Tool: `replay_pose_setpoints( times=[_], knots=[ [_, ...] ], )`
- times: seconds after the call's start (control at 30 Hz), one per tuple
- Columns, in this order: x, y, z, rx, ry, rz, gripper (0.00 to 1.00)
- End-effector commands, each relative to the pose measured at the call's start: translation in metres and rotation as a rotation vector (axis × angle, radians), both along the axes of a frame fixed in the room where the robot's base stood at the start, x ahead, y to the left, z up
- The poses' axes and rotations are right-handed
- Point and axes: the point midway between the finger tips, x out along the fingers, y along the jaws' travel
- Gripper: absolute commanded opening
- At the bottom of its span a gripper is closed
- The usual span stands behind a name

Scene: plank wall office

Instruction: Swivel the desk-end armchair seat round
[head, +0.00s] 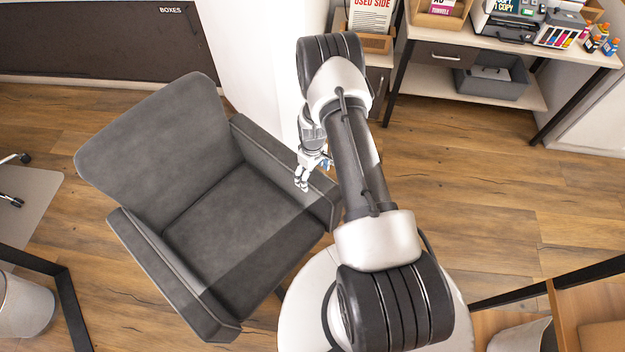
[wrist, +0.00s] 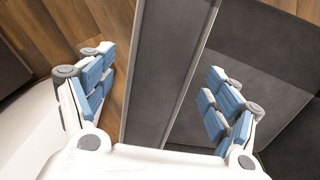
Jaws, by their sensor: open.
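The dark grey armchair (head: 225,225) stands on the wood floor at the left of the head view, its backrest (head: 155,145) toward the upper left. Its seat is empty. My gripper (head: 302,182) is open, fingers down, over the armrest on the picture's right (head: 262,150). In the wrist view, that armrest (wrist: 172,60) runs between the two blue-padded fingers of my gripper (wrist: 160,64). One finger is on the floor side, the other on the seat side. I cannot tell whether either finger touches the armrest. The chair's base is mostly hidden.
A white pillar (head: 255,60) stands just behind the chair and gripper. A side table (head: 560,62) with a printer and supplies is at the upper right. A waste bin (head: 25,305) is at the lower left. Open floor (head: 470,190) lies to the right.

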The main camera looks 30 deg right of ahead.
Motion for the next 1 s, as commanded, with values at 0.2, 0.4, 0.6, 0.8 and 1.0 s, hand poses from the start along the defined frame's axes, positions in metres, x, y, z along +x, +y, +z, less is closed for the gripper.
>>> replay_pose_setpoints(
  times=[0.2, 0.4, 0.6, 0.8, 1.0],
  knots=[
    [0.000, 0.000, -0.025, 0.000, 0.000, 0.000, 0.82],
    [0.000, 0.000, -0.029, 0.000, 0.000, 0.000, 0.82],
    [0.000, 0.000, -0.029, 0.000, 0.000, 0.000, 0.79],
    [0.000, 0.000, -0.029, 0.000, 0.000, 0.000, 0.66],
    [0.000, 0.000, -0.029, 0.000, 0.000, 0.000, 0.52]
  ],
)
